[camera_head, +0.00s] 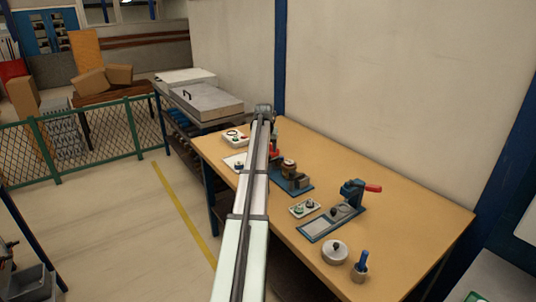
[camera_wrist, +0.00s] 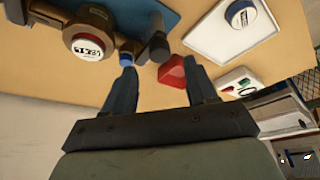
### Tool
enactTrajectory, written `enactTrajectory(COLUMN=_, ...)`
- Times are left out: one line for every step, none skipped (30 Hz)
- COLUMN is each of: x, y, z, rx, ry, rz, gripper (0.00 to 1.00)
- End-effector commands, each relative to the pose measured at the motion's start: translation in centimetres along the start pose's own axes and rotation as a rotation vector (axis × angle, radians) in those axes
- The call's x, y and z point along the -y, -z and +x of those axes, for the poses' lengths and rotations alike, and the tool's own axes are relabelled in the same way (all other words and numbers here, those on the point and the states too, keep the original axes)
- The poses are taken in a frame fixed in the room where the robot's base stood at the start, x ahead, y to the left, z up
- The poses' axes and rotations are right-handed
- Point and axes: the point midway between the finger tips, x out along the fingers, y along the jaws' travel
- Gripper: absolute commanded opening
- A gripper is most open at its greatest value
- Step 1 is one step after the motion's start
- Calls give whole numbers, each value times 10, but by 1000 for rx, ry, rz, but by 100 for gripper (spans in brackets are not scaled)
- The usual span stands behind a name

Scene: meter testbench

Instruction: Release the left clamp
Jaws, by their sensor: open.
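The left clamp's red handle (camera_head: 274,148) is partly hidden behind my arm in the head view. In the wrist view the red handle (camera_wrist: 172,72) shows between my gripper's fingers, nearer the right one. My gripper (camera_wrist: 159,66) is open, with one dark finger on each side. I cannot tell whether the right finger touches the handle. A dark clamp post (camera_wrist: 158,47) stands just beyond the handle. The brass meter (camera_wrist: 88,22) with a white dial lies to the left, beside the clamp; the meter also shows in the head view (camera_head: 289,165).
A second clamp with a red handle (camera_head: 372,187) stands on the right of the wooden table (camera_head: 410,215). A white tray (camera_wrist: 215,40) with a round blue-and-white part and a button box (camera_wrist: 240,86) lie near my gripper. A lidded pot (camera_head: 335,252) stands in front.

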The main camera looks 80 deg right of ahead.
Motion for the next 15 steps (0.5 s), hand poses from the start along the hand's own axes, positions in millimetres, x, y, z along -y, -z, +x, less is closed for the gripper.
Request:
enactTrajectory(x=0, y=1, z=9, rx=0, ry=0, rz=0, gripper=57)
enactTrajectory(x=0, y=1, z=13, rx=0, ry=0, rz=0, gripper=57)
enactTrajectory(x=0, y=1, z=19, rx=1, ry=0, rz=0, gripper=57)
enactTrajectory(x=0, y=0, z=23, rx=1, ry=0, rz=0, gripper=57)
enactTrajectory(x=0, y=0, z=27, rx=1, ry=0, rz=0, gripper=57)
enactTrajectory(x=0, y=1, z=31, rx=0, ry=0, rz=0, gripper=57)
enactTrajectory(x=0, y=1, z=33, rx=0, ry=0, rz=0, gripper=57)
enactTrajectory(x=0, y=1, z=36, rx=-1, ry=0, rz=0, gripper=57)
enactTrajectory(x=0, y=1, z=38, rx=-1, ry=0, rz=0, gripper=57)
enactTrajectory(x=0, y=1, z=40, rx=-1, ry=0, rz=0, gripper=57)
enactTrajectory(x=0, y=1, z=42, rx=-1, ry=0, rz=0, gripper=57)
enactTrajectory(x=0, y=0, z=43, rx=-1, ry=0, rz=0, gripper=57)
enactTrajectory(x=0, y=0, z=44, rx=-1, ry=0, rz=0, gripper=57)
enactTrajectory(x=0, y=0, z=45, rx=-1, ry=0, rz=0, gripper=57)
enactTrajectory(x=0, y=0, z=45, rx=-1, ry=0, rz=0, gripper=57)
